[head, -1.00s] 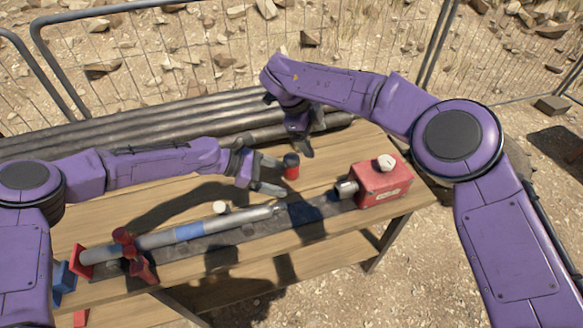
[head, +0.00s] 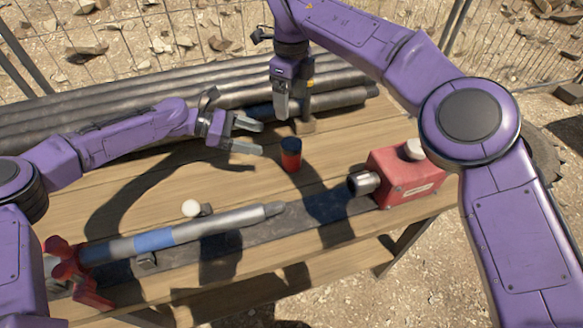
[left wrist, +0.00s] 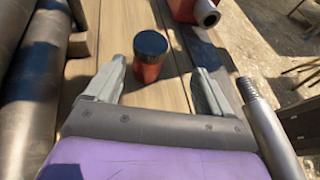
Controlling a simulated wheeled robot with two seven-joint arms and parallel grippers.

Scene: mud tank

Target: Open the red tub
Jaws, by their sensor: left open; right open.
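The red tub (head: 291,161) is a small upright cylinder with a dark lid (head: 291,144), which sits on top of it. It stands on the wooden table between the pipes at the back and the threaded rod assembly in front. In the left wrist view the tub (left wrist: 147,69) stands beyond and between my fingertips. My left gripper (head: 252,136) is open, its fingers pointing at the tub from the left with a gap between. My right gripper (head: 282,100) is open above the back of the table, pointing down, behind the tub and apart from it.
A red box (head: 400,178) with a metal spout and white cap stands at the table's right. A grey rod with a blue band (head: 155,240) lies along the front, with a red clamp (head: 66,262) at its left end. Dark pipes (head: 150,117) lie along the back.

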